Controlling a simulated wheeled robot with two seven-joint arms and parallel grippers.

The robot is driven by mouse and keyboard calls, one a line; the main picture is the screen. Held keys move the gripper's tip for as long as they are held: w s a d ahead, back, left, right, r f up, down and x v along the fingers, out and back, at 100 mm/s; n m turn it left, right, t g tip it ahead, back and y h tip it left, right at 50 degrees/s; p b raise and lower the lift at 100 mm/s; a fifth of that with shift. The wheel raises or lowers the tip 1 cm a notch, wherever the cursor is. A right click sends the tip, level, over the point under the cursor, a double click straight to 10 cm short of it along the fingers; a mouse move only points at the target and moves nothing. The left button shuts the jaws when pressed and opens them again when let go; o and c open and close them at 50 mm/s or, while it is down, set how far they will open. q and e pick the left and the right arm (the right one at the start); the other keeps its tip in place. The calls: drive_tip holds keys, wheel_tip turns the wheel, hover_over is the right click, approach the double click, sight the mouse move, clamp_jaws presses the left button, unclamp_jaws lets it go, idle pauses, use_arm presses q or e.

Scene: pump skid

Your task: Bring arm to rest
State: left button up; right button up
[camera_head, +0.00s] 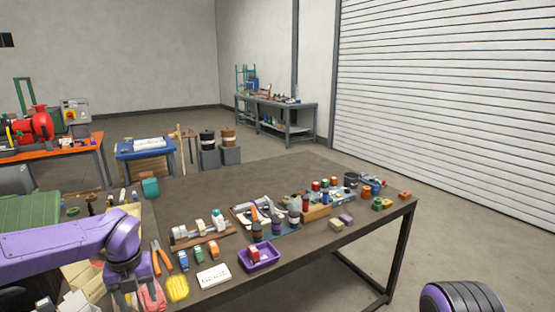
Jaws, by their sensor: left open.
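My left arm comes in from the left, purple and grey. It bends down at the near left corner of the brown table (334,170). My left gripper (130,297) points down there, open, with its tips low at the picture's bottom edge. A pinkish-red item (152,296) is right beside it, and I cannot tell whether they touch. A rounded purple and black part of my own body shows at the bottom right. My right gripper is not in view.
Near the gripper are orange-handled pliers (162,257), a yellow bundle (177,289) and a white label block (213,276). A purple tray (259,257) and several small parts crowd the table's front half. A green case (28,218) stands left.

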use_arm(q)
drive_tip(key=s+d+f+m+t+y, duration=0.1)
drive_tip(key=s+f+m+t+y, duration=0.25)
drive_tip(key=f+m, duration=0.7)
drive_tip(key=s+d+f+m+t+y, duration=0.15)
drive_tip(key=s+f+m, duration=0.25)
drive_tip(key=f+m, duration=0.65)
drive_tip(key=s+f+m+g+h, duration=0.1)
drive_tip(key=s+f+m, duration=0.2)
drive_tip(key=s, duration=0.9)
drive_tip(key=s+f+m+g+h, duration=0.1)
drive_tip(key=s+f+m, duration=0.3)
drive_tip(key=s+m, duration=0.6)
drive_tip(key=shift+s+d+f+m, duration=0.15)
drive_tip(key=shift+s+f+m, duration=0.15)
drive_tip(key=shift+s, duration=0.55)
